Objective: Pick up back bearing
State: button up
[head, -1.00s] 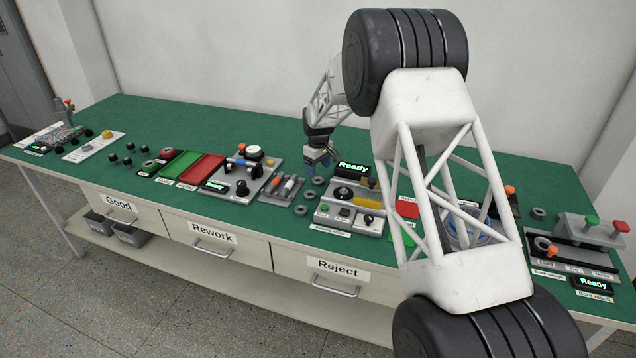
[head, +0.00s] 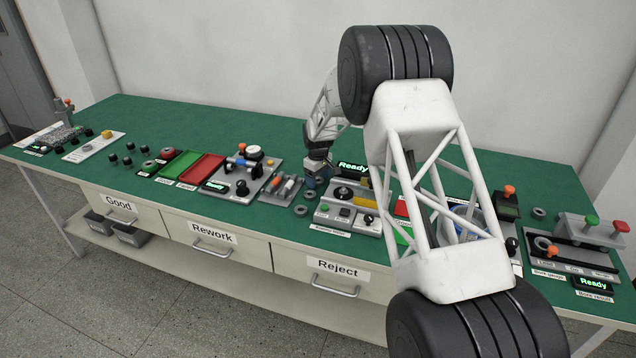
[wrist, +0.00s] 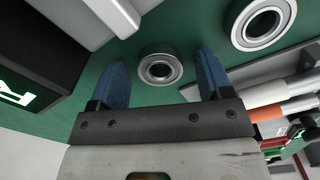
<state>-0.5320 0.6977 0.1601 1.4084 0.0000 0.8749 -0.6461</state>
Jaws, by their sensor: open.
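The back bearing (wrist: 160,68), a small dark ring with a metallic inner race, lies flat on the green bench top. In the wrist view it appears between the two blue fingers of my open gripper (wrist: 162,76). It does not seem to touch either finger. In the head view my gripper (head: 311,182) is low over the bench and hides that spot. Another bearing (wrist: 263,25) lies at the upper right of the wrist view. In the head view two rings, a middle one (head: 310,195) and a front one (head: 301,209), show in front of my gripper.
A station with a lit Ready display (head: 353,168) stands close to the right of my gripper. A tray with screwdriver-like tools (head: 285,187) is close on the left. My arm covers part of the bench at the right.

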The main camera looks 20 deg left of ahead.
dwell(0.5)
jog(key=c, duration=1)
jog(key=shift+c, duration=0.2)
notch_tip(320, 180, up, 10)
jog(key=shift+d, duration=0.1)
dwell(0.6)
